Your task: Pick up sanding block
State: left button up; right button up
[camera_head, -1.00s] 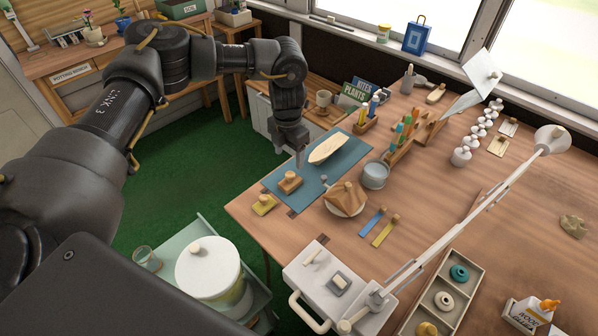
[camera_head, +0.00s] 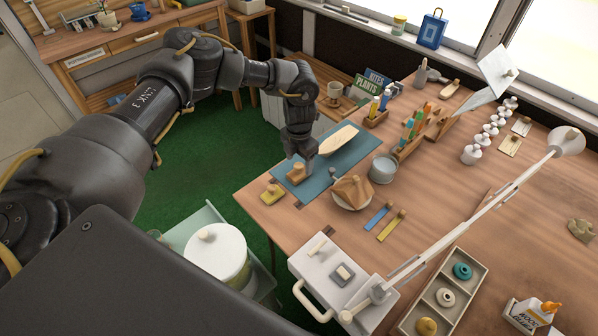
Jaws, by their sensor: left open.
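A brown wooden block with a knob on top (camera_head: 297,174), which looks like the sanding block, sits on the near left part of the blue mat (camera_head: 318,184). A yellowish block with a similar knob (camera_head: 271,194) lies on the table just off the mat's left corner. My left gripper (camera_head: 304,163) is open and points down at the brown block, right over or just behind its knob. The fingers partly cover the block, and whether they touch it I cannot tell. My right gripper is not in view.
A pale boat-shaped wooden piece (camera_head: 339,138) lies on the mat right beside my gripper. A round dish with a brown wooden piece (camera_head: 352,192) and a grey tin (camera_head: 383,168) stand to the right. A white lidded pot (camera_head: 216,254) stands on a lower cart.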

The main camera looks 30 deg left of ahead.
aim_at(299, 165)
pick_arm(q)
jog(key=shift+w+a+f+p, duration=0.1)
jog(key=shift+f+p, duration=0.3)
jog(key=shift+f, duration=1.5)
jog(key=c, duration=1.1)
